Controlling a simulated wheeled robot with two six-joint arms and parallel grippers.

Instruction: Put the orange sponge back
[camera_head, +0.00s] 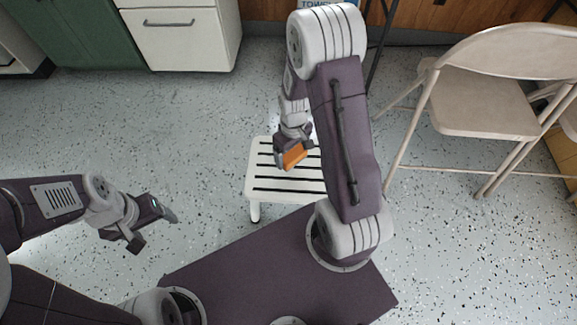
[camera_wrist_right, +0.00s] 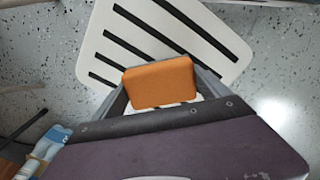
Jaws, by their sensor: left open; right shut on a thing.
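The orange sponge (camera_head: 294,156) is held in my right gripper (camera_head: 291,152), over the white slatted stool (camera_head: 262,171). In the right wrist view the sponge (camera_wrist_right: 160,84) sits between the two fingers of my right gripper (camera_wrist_right: 160,92), with the white slatted top of the stool (camera_wrist_right: 219,46) behind it. I cannot tell how high above the stool the sponge is. My left gripper (camera_head: 154,226) is open and empty at the left, over the bare floor.
A beige folding chair (camera_head: 480,103) stands at the right. A white cabinet (camera_head: 183,42) and a green cabinet (camera_head: 88,32) stand at the back left. The speckled floor between the cabinets and the stool is clear. Blue-and-white items (camera_wrist_right: 45,148) show at the lower left of the wrist view.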

